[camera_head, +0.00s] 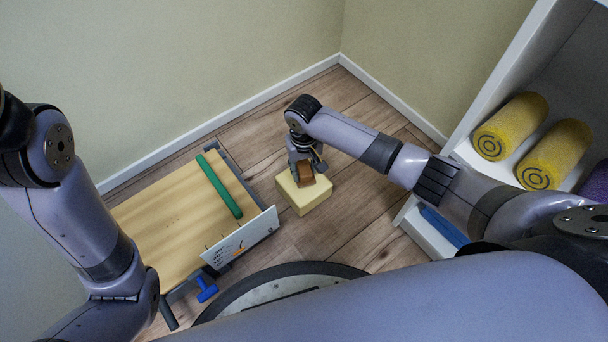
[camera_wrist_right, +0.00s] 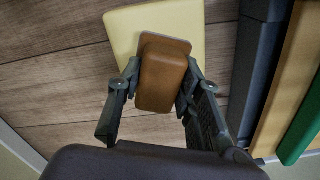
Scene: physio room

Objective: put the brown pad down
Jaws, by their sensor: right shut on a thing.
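The brown pad (camera_head: 306,174) is a small block at the right gripper, over a pale yellow block (camera_head: 304,198) that sits on the wood floor. My right gripper (camera_head: 309,167) is shut on the pad. In the right wrist view the brown pad (camera_wrist_right: 164,75) sits between the two fingers of the gripper (camera_wrist_right: 160,88). The yellow block (camera_wrist_right: 190,22) shows behind it there. I cannot tell whether the pad touches the yellow block. My left arm comes in from the left, and its gripper is out of the picture.
A low wooden-topped table (camera_head: 165,220) stands left of the yellow block, with a green bar (camera_head: 219,186) and a white panel (camera_head: 241,238) at its edge. A white shelf (camera_head: 470,110) at right holds yellow rolls (camera_head: 511,126). Floor right of the block is clear.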

